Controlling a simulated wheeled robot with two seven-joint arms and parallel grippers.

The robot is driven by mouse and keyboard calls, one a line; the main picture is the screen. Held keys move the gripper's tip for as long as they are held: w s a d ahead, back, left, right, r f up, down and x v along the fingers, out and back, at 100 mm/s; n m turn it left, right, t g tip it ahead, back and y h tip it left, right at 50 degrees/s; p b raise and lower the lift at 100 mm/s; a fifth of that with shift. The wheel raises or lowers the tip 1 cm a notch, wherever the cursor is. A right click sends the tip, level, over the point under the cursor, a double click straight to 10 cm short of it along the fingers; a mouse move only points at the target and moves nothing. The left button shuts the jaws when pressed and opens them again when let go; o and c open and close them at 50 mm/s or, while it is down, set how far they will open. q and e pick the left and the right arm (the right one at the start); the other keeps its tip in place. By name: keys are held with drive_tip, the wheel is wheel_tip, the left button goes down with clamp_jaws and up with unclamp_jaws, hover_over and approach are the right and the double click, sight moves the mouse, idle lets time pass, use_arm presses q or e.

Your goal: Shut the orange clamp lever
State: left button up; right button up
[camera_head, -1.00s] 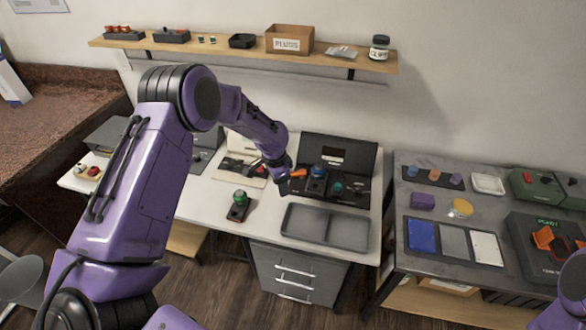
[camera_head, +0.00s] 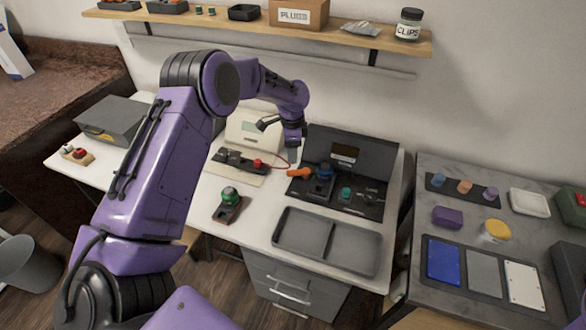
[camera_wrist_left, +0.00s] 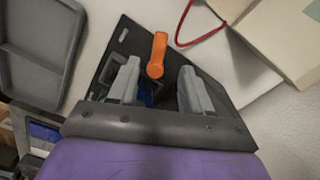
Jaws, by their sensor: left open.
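The orange clamp lever (camera_head: 299,173) sticks out to the left from the black board fixture (camera_head: 366,207) on the white table. A blue part (camera_head: 324,171) sits beside it. My left gripper (camera_head: 293,151) hangs just above and behind the lever in the head view, pointing down. In the left wrist view its two grey fingers are open (camera_wrist_left: 158,86), with nothing held between them. There the orange lever (camera_wrist_left: 157,55) shows just beyond the fingertips, roughly centred between them. Whether it touches a finger I cannot tell. My right gripper is out of view.
A grey two-part tray (camera_head: 327,240) lies in front of the fixture. A green-topped device (camera_head: 230,197) stands to its left. A red cable (camera_head: 275,166) runs left of the lever to a tester (camera_head: 243,128). A shelf (camera_head: 200,21) spans the wall above.

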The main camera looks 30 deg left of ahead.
sight(292, 171)
use_arm(q)
wheel_tip(292, 171, down, 7)
drive_tip(key=shift+p, duration=0.65)
drive_tip(key=shift+f, duration=0.65)
clamp_jaws()
drive_tip(key=shift+w+a+f+m+b, duration=0.25)
drive_tip(key=shift+m+b, duration=0.45)
drive_tip(key=shift+b, duration=0.55)
drive_tip(key=shift+w+r+m, duration=0.1)
drive_tip(key=shift+m, duration=0.2)
drive_tip(key=shift+r, duration=0.2)
